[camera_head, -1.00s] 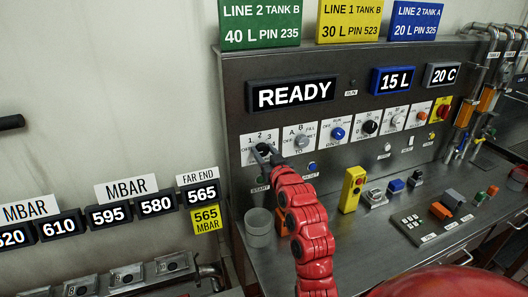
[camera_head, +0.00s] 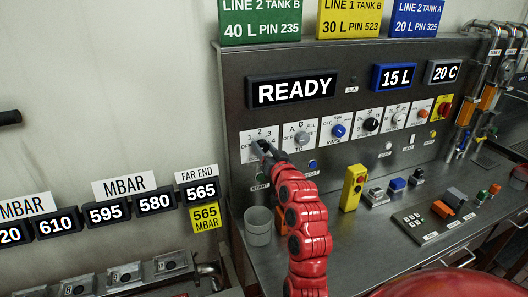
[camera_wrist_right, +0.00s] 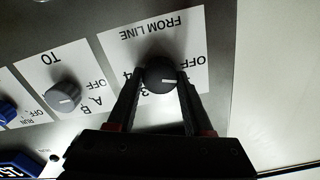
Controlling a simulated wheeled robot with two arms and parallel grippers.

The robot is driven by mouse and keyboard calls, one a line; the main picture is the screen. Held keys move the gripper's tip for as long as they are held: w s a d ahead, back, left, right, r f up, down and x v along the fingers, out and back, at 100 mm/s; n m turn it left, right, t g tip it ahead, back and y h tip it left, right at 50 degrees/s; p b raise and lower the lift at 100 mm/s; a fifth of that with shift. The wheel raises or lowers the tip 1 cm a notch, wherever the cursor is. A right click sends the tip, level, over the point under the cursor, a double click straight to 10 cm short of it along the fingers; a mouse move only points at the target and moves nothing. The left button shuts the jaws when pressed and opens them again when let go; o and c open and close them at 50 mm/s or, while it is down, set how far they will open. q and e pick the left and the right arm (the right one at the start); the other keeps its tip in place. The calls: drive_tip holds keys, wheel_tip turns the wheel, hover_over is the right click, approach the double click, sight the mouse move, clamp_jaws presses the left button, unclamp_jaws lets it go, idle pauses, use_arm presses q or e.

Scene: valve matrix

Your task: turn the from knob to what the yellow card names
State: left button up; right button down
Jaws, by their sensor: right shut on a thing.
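The yellow card (camera_head: 348,19) above the panel reads LINE 1 TANK B, 30 L PIN 523. The from knob is black and round; it shows in the right wrist view (camera_wrist_right: 160,74) on a white plate marked FROM LINE, upside down there. Its white mark points right, toward the OFF side; 3 and 4 show at left, other numbers are hidden. My right gripper (camera_head: 262,149) is shut on this knob, one finger on each side (camera_wrist_right: 160,84). In the head view the gripper hides most of the knob. My left gripper is not in view.
The grey TO knob (camera_head: 301,138) sits close beside, then a blue knob (camera_head: 338,131). A READY display (camera_head: 292,90) is above. A grey cup (camera_head: 258,226) and a yellow button box (camera_head: 353,188) stand on the counter. A second yellow card (camera_head: 206,217) reads 565 MBAR.

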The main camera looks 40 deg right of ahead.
drive_tip(key=shift+m, duration=1.2)
drive_tip(key=shift+d+f+m, duration=0.1)
drive_tip(key=shift+m, duration=1.1)
drive_tip(key=shift+c, duration=1.5)
unclamp_jaws()
drive_tip(key=shift+s+b, duration=0.1)
drive_tip(key=shift+b, duration=0.2)
